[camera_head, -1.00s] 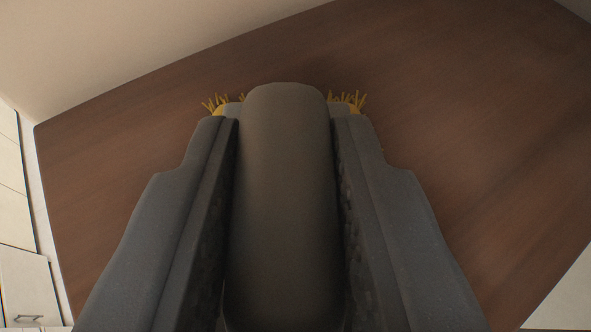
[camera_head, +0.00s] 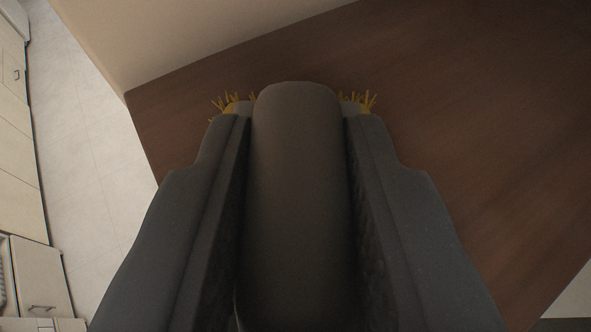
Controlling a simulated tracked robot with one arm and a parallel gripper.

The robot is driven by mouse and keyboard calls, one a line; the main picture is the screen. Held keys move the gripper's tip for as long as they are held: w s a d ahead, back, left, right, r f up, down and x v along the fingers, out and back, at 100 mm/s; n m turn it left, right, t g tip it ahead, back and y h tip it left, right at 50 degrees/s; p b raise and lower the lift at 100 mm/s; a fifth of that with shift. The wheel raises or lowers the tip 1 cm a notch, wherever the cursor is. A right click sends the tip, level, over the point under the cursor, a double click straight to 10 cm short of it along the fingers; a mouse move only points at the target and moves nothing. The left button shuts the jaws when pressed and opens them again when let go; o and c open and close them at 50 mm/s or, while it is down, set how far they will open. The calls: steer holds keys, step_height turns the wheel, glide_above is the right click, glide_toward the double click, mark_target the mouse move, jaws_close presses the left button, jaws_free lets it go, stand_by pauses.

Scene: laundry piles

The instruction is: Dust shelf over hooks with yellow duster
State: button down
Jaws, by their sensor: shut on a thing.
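My gripper (camera_head: 296,115) is in the middle of the view, its two grey jaws shut on the duster's dark grey handle (camera_head: 296,190). The duster's yellow bristles (camera_head: 230,104) stick out past the jaw tips on the left, and more show on the right. The rest of the duster head is hidden behind the handle and jaws. The brown wooden shelf (camera_head: 450,130) lies beyond and below the duster. The bristles overlap the shelf near its left part; I cannot tell whether they touch it. No hooks are in view.
A beige wall (camera_head: 190,35) runs along the shelf's far edge. Left of the shelf's end is pale floor (camera_head: 85,150), with light cabinets (camera_head: 38,280) at the far left. The visible shelf top is bare.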

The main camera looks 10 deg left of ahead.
step_height(320, 180, up, 6)
steer(key=p, duration=0.5)
steer(key=shift+r, duration=0.1)
stand_by(0.4)
